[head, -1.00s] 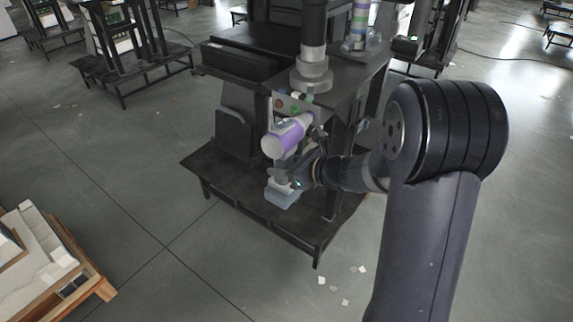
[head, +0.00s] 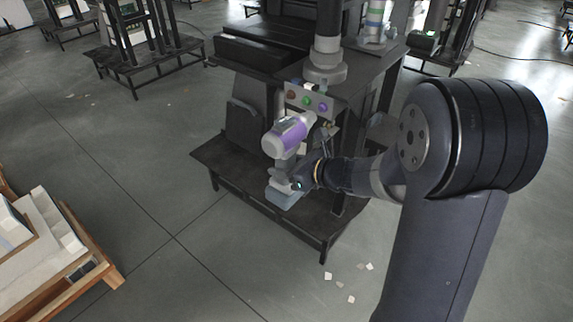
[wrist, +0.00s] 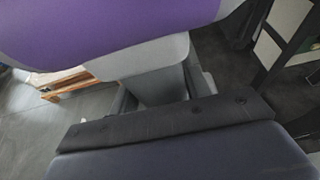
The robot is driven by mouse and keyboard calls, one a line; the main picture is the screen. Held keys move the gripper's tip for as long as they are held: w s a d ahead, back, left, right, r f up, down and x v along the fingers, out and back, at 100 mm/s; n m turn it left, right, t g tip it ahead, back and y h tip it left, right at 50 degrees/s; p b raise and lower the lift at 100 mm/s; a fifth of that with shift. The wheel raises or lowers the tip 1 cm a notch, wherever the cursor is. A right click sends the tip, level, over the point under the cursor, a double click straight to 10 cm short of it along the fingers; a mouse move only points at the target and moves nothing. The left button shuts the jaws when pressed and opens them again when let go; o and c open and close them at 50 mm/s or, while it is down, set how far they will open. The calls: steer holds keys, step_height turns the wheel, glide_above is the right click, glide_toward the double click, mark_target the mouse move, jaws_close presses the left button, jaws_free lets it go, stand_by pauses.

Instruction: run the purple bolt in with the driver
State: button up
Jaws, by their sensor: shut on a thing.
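The driver (head: 287,136), with a purple and light grey body and a blue-grey base, is held in front of the column in the head view. Its narrow end points up and right toward a small panel. My gripper (head: 293,175) is shut around its grey handle; the wrist view shows the purple body (wrist: 120,28) above and the handle (wrist: 163,86) between the dark jaws (wrist: 160,100). The purple bolt (head: 322,106) is at the right of the panel, just past the driver's narrow end. I cannot tell whether the tip touches it.
The grey panel (head: 313,92) also carries a brown bolt (head: 291,94) and a green bolt (head: 305,100). The dark stand's low platform (head: 240,172) lies below. A wooden pallet with white blocks (head: 85,282) is at lower left. Floor between is open, with some scraps.

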steer(key=shift+s+a, duration=0.1)
steer(key=shift+s+a+r+b, duration=0.1)
steer(key=shift+s+a+b, duration=0.3)
steer(key=shift+s+a, duration=0.3)
steer(key=shift+s+a+b, duration=0.4)
steer(key=shift+s+a, duration=0.05)
steer(key=shift+s, duration=0.3)
